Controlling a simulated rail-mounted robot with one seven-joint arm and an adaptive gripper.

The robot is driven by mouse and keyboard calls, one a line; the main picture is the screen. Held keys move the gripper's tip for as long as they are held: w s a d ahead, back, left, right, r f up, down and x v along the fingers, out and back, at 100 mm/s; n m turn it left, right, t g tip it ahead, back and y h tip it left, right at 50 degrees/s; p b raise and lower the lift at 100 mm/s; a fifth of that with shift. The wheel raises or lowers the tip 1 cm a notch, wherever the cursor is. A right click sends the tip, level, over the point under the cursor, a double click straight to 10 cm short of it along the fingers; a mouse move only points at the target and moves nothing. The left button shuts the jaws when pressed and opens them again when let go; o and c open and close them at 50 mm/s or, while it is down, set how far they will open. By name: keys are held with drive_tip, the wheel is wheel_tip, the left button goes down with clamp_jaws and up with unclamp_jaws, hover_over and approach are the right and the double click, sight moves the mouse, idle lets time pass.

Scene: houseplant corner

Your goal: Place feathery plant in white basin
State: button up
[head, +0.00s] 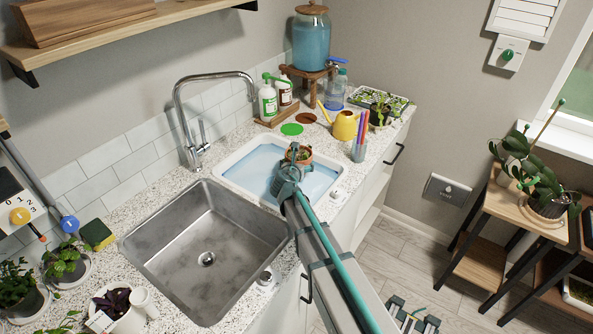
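The white basin (240,191) is set in the counter beside the steel sink and holds pale blue water. A small green plant in a terracotta pot (304,155) shows at the basin's far right part; I cannot tell for sure that it is the feathery plant. My gripper (292,168) reaches over the basin from the front right and is right at this pot, covering its near side. The fingertips are hidden or too small, so I cannot tell whether they grip the pot, or whether the pot rests in the basin or hangs above it.
The empty steel sink (205,245) and its tall faucet (190,120) are left of the basin. Potted plants (65,262) crowd the lower left. A plant stand (515,200) is at right.

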drive_tip(key=shift+w+a+f, duration=0.25)
drive_tip(key=shift+w+f, duration=0.1)
drive_tip(key=shift+a+f+p, duration=0.1)
drive_tip(key=shift+f+p, duration=0.35)
drive_tip(key=shift+f, duration=1.25)
drive_tip(key=shift+f, duration=0.15)
drive_tip(key=o, duration=1.4)
